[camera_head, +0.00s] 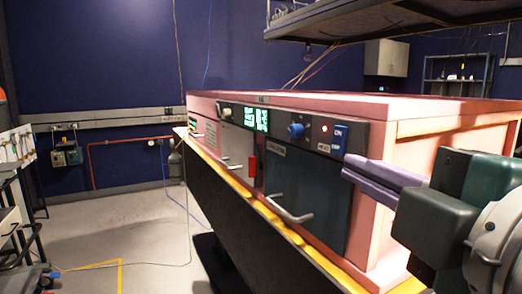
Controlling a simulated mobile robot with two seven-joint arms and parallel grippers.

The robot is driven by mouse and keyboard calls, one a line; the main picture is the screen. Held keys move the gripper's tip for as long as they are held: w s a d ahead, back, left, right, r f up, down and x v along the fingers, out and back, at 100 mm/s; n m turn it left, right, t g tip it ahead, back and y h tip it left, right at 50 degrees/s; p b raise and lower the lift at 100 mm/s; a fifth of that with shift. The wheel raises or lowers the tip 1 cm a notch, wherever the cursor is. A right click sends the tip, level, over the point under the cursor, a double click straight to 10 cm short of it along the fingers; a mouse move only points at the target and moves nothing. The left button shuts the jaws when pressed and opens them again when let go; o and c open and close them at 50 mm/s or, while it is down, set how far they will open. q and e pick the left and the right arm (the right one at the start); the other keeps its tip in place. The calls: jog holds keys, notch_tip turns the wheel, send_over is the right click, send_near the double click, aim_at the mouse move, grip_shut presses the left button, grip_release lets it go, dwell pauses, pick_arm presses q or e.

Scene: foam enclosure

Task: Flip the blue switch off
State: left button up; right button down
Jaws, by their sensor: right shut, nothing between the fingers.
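The blue switch (339,138) is a small upright blue plate at the right end of the dark control strip on the pink foam enclosure (440,106). Small white lettering shows on it, with "ON" near its top. I cannot tell which way it is set. My right gripper (347,171) comes in from the right edge, with purple fingers closed together and nothing between them. Its fingertips are just below and right of the switch in the picture. I cannot tell whether they touch the enclosure. My left gripper is out of view.
Left of the switch are a small red light (323,128), a blue knob (296,130) and a green display (256,119). Below is a dark door with a metal handle (289,210). A yellow edge (240,187) runs under the enclosure. The floor at left is open.

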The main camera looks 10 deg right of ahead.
aim_at(343, 153)
jog(key=w, duration=0.3)
jog(key=w+d, duration=0.1)
jog(key=w, duration=0.3)
jog(key=w+d, duration=0.1)
jog(key=w, duration=0.2)
jog(key=shift+w+f, duration=0.4)
jog(key=shift+w+d, duration=0.15)
jog(key=shift+d, duration=0.2)
jog(key=shift+w+d+f+n, duration=0.1)
jog(key=shift+d+f+n, duration=0.25)
jog(key=shift+n, duration=0.35)
jog(key=shift+r, duration=0.15)
